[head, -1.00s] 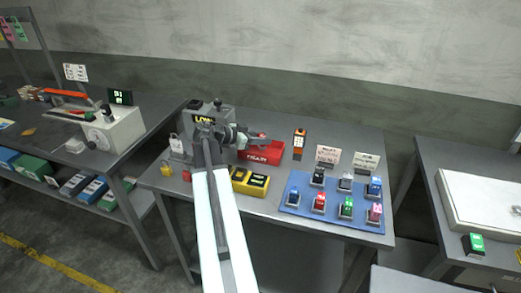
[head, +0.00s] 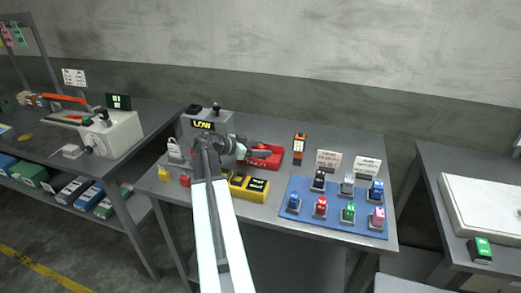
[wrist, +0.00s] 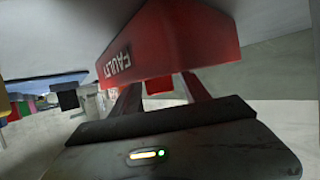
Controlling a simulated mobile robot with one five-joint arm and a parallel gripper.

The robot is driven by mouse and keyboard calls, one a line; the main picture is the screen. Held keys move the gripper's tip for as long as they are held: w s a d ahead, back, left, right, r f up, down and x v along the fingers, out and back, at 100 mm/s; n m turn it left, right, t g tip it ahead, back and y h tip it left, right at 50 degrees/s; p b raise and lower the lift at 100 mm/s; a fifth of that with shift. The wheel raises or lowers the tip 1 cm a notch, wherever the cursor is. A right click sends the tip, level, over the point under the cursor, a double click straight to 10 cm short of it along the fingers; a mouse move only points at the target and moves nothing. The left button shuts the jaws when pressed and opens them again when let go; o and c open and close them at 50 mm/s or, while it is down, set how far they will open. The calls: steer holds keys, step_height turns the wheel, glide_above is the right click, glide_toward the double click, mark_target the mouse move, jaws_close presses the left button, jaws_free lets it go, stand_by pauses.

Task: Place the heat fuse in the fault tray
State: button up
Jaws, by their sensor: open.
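The red fault tray (head: 274,160) stands on the middle table, partly hidden by my gripper. In the wrist view its lettered front wall (wrist: 150,48) fills the upper middle, close to my fingers. My gripper (head: 262,153) is open, with its fingertips at the tray in the head view. The tray's inside is mostly hidden.
A blue mat (head: 334,215) with several small coloured parts lies right of the tray. An orange and black device (head: 299,147) and two white cards (head: 328,162) stand behind it. A yellow box (head: 248,186) sits in front of the tray. A grey LOW unit (head: 203,125) stands behind my arm.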

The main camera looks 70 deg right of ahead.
steer(key=p+v, duration=0.4)
steer(key=v, duration=0.8)
